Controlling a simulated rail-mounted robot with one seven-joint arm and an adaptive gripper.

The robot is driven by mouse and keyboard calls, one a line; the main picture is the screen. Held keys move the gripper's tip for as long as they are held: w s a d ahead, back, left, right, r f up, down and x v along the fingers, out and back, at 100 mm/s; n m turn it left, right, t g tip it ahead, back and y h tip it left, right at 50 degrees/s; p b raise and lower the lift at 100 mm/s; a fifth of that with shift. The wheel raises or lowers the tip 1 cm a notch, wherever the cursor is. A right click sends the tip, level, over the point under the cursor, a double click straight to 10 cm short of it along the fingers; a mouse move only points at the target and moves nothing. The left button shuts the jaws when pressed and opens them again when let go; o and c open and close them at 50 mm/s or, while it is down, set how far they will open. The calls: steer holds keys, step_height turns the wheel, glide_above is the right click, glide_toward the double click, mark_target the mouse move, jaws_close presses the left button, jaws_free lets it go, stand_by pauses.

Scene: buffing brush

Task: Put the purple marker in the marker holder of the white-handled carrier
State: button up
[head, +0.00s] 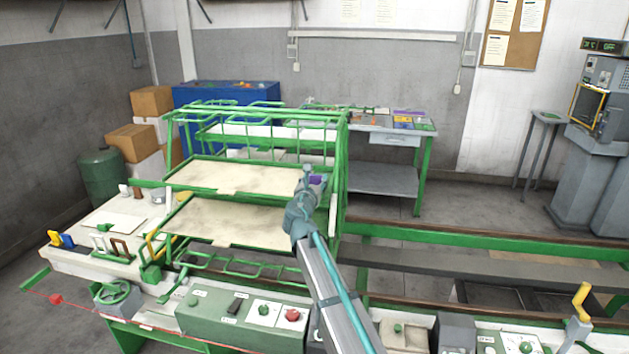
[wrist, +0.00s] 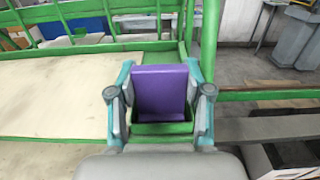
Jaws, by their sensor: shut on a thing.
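The purple marker (wrist: 160,90) is a flat purple piece between the two fingers of my gripper (wrist: 161,108) in the wrist view. My gripper is shut on it. A green edge (wrist: 162,128) crosses its lower front; I cannot tell whether this is a holder around it or part of another piece. White handles (head: 101,243) stand on the left bench. I cannot make out which carrier is the white-handled one.
The green rack (head: 342,150) has pale shelf panels (head: 245,178) left of my gripper. Green rails (head: 470,245) run to the right. A control panel (head: 240,315) with buttons is in front. A grey workbench (head: 390,130) stands behind at the wall.

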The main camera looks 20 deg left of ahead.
steer(key=o, duration=0.9)
steer(key=shift+o, duration=0.2)
steer(key=shift+s+r, duration=0.1)
steer(key=s+d+b, duration=0.2)
steer(key=s, duration=0.9)
steer(key=shift+s+b, duration=0.35)
steer(key=shift+b, duration=0.05)
